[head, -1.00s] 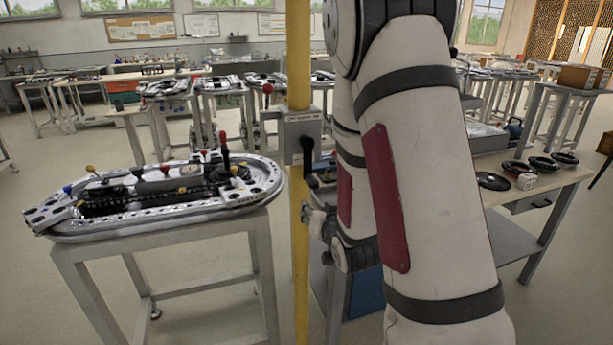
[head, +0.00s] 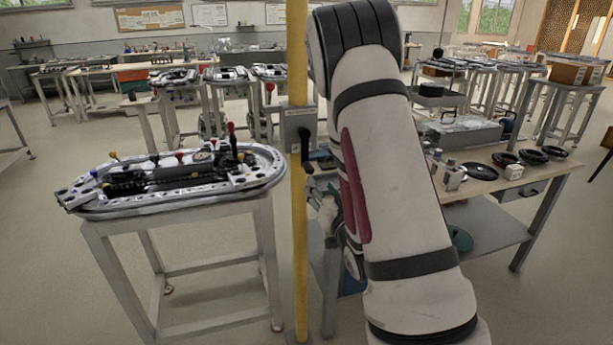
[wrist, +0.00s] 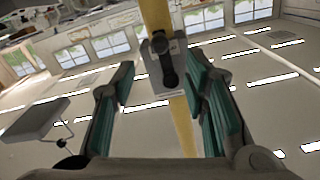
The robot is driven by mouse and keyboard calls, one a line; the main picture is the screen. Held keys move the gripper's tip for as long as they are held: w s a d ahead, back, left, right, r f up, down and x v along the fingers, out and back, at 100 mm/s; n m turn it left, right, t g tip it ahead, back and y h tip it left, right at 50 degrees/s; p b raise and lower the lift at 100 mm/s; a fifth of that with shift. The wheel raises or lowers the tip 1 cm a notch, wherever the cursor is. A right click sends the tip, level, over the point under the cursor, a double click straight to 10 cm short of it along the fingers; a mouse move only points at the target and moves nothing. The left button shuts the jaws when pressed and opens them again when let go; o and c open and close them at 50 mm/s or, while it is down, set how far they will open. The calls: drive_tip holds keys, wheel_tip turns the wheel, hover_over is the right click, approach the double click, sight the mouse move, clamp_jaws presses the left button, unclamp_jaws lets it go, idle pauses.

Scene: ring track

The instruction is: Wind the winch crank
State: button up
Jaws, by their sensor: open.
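The winch is a grey box (head: 297,121) on a yellow post (head: 300,230), with a black crank (head: 305,145) hanging down on its right side. In the wrist view the winch box (wrist: 155,46) and the black crank (wrist: 168,68) show ahead, between my fingers. My gripper (wrist: 162,72) is open and empty, its teal-padded fingers wide apart on either side of the crank in the picture. I cannot tell how far the crank is from the fingertips. In the head view my gripper (head: 322,190) is below and right of the crank, partly hidden by my arm.
A stand at left holds a ring track (head: 180,178) with several coloured knobs. A workbench (head: 485,200) at right carries black rings (head: 505,158), a white block (head: 514,171) and a grey tray (head: 464,132). More benches stand behind.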

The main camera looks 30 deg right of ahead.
sight(311, 172)
drive_tip(key=b+x, duration=0.1)
drive_tip(key=x, duration=0.9)
clamp_jaws()
